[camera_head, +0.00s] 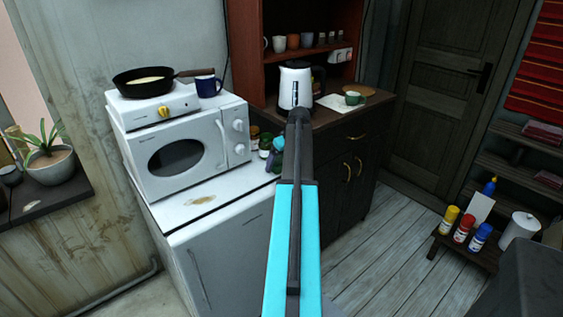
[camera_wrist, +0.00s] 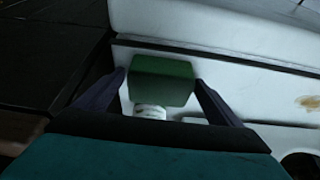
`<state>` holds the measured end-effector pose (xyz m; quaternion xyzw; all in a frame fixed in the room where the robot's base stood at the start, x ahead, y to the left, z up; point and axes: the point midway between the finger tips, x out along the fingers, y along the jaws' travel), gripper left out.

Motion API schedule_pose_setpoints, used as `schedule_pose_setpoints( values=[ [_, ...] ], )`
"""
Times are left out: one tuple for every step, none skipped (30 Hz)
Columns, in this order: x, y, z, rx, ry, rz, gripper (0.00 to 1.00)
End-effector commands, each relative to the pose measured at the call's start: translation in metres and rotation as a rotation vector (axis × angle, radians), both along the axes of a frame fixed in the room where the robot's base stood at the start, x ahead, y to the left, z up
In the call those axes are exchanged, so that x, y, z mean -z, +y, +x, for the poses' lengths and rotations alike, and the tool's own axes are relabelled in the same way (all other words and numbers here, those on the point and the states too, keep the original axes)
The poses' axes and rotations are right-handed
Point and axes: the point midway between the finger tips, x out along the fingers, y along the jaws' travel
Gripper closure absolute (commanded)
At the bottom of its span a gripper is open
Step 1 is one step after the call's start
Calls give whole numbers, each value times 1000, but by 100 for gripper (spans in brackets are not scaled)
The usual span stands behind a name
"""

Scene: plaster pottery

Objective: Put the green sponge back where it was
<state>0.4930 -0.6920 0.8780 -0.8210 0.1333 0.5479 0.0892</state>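The green sponge (camera_wrist: 162,82) is a dark green block in the wrist view. It sits between the two fingertips of my gripper (camera_wrist: 160,84), with a finger against each side, so the gripper looks shut on it. White surfaces lie behind and below the sponge, and I cannot tell whether it touches them. In the head view my gripper (camera_head: 276,155) is at the right edge of the white fridge top, beside the microwave. There the sponge is hard to make out among small green things.
A white microwave (camera_head: 180,148) stands on the fridge (camera_head: 235,235), with small jars (camera_head: 265,143) at its right. The dark cabinet (camera_head: 345,150) holds a white kettle (camera_head: 295,86) and a green cup (camera_head: 353,98). Paint bottles (camera_head: 464,228) stand on a low shelf at right.

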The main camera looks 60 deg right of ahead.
Motion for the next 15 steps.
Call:
schedule_pose_setpoints(
  values=[
    [0, 0, 0, 0, 0, 0, 12],
    [0, 0, 0, 0, 0, 0, 12],
    [0, 0, 0, 0, 0, 0, 12],
    [0, 0, 0, 0, 0, 0, 12],
    [0, 0, 0, 0, 0, 0, 12],
    [0, 0, 0, 0, 0, 0, 12],
    [0, 0, 0, 0, 0, 0, 12],
    [-1, 0, 0, 0, 0, 0, 12],
    [-1, 0, 0, 0, 0, 0, 12],
    [-2, 0, 0, 0, 0, 0, 12],
    [-3, 0, 0, 0, 0, 0, 12],
    [-4, 0, -1, 0, 0, 0, 12],
    [-5, 0, -1, 0, 0, 0, 12],
    [-7, 1, -2, 0, 0, 0, 12],
    [-9, 1, -3, 0, -1, -1, 12]
  ],
)
